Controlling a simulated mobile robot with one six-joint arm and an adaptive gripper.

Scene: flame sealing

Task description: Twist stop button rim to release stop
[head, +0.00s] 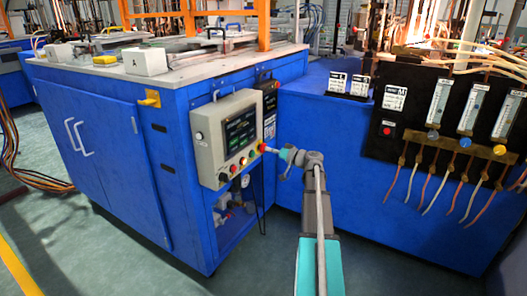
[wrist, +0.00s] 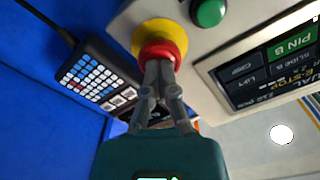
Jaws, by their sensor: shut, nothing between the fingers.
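The red stop button (wrist: 157,50) sits on a yellow collar (wrist: 172,27) at the edge of the grey control box in the wrist view. In the head view my gripper (head: 272,150) reaches the button from the right.
A green button (wrist: 208,12) and a display (wrist: 265,62) are beside the stop button. A dark keypad unit (wrist: 98,76) hangs on the blue wall at left. The control box (head: 226,118) is mounted on a blue cabinet (head: 110,150). Flow meters (head: 470,105) stand at right.

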